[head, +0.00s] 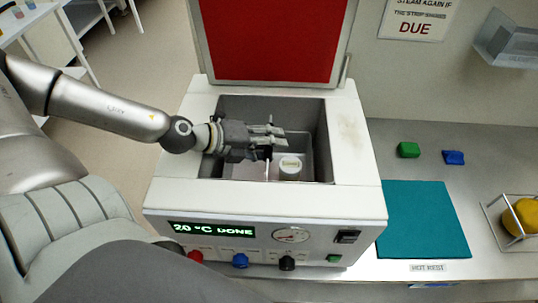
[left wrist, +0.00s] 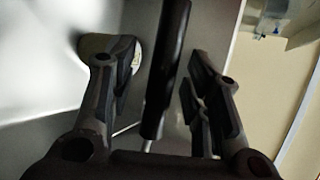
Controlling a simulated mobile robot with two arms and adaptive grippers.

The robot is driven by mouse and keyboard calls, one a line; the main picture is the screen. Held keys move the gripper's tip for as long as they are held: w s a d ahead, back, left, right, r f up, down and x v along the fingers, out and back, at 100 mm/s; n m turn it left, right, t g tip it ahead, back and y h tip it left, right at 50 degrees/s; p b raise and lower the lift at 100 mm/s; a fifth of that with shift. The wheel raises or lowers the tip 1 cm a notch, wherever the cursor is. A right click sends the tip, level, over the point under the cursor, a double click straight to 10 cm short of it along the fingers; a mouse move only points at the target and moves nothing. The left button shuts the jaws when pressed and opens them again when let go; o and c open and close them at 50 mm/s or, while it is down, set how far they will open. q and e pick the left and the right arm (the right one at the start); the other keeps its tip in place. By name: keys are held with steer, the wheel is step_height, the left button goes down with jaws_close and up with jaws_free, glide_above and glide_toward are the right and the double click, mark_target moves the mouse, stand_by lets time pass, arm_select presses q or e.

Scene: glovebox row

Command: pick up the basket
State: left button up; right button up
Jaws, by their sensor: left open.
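The steam unit's chamber (head: 315,125) is open, with its red-lined lid raised. My left gripper (head: 275,141) reaches into it from the left, jaws open. In the left wrist view a black bar (left wrist: 165,70), which looks like the basket's handle, runs between the open fingers with a gap on both sides. In the head view a dark grip and thin upright (head: 268,154) show by the fingertips. The basket's body is mostly hidden by the gripper and chamber wall. A white round container (head: 290,168) stands low in the chamber, just right of the upright. My right gripper is out of view.
The unit's display (head: 212,229) reads "20 °C DONE". Right of it a teal mat (head: 424,220) lies bare on the counter, above a "HOT REST" label. A green block (head: 408,150), a blue block (head: 453,157) and a wire holder with a yellow object (head: 524,217) are beyond it.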

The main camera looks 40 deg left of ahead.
arm_select(q)
steer(key=shift+c, duration=0.5)
jaws_close()
steer(key=shift+r, duration=0.2)
